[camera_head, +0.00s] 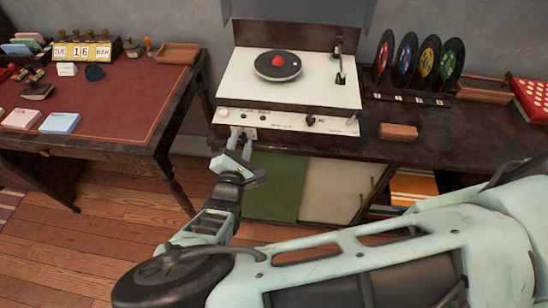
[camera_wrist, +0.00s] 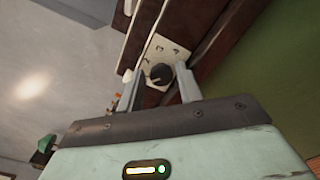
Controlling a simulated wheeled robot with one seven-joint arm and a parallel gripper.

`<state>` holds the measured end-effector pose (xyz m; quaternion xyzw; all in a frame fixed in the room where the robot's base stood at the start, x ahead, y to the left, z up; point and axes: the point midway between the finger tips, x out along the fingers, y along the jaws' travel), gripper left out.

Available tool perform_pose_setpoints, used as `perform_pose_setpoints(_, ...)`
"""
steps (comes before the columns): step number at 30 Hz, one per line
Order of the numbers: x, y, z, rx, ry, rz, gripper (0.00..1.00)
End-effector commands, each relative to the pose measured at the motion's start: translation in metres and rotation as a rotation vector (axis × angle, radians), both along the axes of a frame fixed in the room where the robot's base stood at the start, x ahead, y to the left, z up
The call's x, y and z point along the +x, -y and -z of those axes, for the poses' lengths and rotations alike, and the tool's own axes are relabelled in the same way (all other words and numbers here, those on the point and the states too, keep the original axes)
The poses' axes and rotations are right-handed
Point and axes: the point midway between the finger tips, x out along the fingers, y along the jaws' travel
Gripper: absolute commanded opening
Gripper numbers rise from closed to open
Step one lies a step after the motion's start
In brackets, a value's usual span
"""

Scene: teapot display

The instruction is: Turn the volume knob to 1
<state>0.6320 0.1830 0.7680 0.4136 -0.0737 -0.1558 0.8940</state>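A record player (camera_head: 290,80) with a white top stands on the dark cabinet. In the wrist view the knob shows between the two fingers of my gripper (camera_wrist: 161,80), with gaps at both sides. My gripper (camera_head: 240,141) is open in front of the panel's left end. It hides most of this knob in the head view. Another dark knob (camera_head: 310,120) is farther right on the panel.
Several records (camera_head: 425,60) stand in a rack at the right, with a small brown block (camera_head: 398,131) on the cabinet (camera_head: 460,128). A red-topped desk (camera_head: 120,110) with stamps and cards is at the left. My arm fills the lower right.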

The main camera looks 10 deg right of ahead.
Motion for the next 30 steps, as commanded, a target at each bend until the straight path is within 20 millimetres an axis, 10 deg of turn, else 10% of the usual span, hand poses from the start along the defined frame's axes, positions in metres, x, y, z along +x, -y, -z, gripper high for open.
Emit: perform_pose_setpoints(30, -0.0006, 0.0002, 0.0015, -0.816, -0.301, 0.006, 0.46)
